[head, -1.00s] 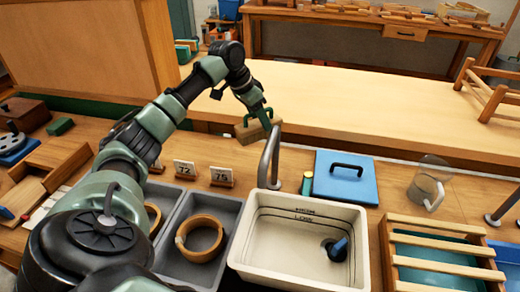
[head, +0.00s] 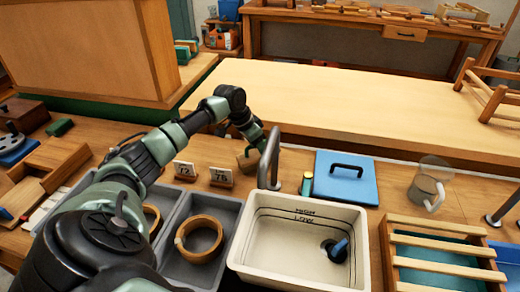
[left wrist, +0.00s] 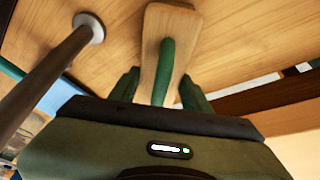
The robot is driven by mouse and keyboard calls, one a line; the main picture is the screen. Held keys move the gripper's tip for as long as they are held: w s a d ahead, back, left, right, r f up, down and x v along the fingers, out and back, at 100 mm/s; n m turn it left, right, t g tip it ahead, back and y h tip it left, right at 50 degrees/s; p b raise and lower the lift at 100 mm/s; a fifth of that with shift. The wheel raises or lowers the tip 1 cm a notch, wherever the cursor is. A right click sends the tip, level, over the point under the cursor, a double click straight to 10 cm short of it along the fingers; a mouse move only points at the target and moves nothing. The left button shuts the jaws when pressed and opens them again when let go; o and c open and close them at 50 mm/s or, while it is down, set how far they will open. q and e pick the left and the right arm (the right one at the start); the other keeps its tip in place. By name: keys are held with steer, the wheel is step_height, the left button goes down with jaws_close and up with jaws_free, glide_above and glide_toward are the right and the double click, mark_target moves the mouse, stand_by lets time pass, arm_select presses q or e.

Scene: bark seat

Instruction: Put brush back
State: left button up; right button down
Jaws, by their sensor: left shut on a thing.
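My left gripper (head: 256,143) is shut on a wooden block-shaped brush (head: 247,160), just left of and behind the grey curved tap (head: 269,160). The brush is low over the wooden worktop; I cannot tell whether it touches. In the left wrist view, the brush (left wrist: 180,25) shows as a pale wooden block with a green strip on it, between the dark green fingers. The tap's post stands to its left there. The bristles are hidden. My right gripper is not in view.
A white basin (head: 300,240) marked HIGH and LOW holds a dark blue item. Grey trays (head: 190,268) with wooden rings lie left of it. Number cards (head: 221,177) stand close to the brush. A green cylinder (head: 306,184) and a blue lidded panel (head: 340,190) are right of the tap.

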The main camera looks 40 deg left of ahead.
arm_select(q)
steer(key=o, duration=1.2)
steer(key=shift+f, duration=0.15)
steer(key=v, duration=1.2)
steer(key=shift+r, duration=0.25)
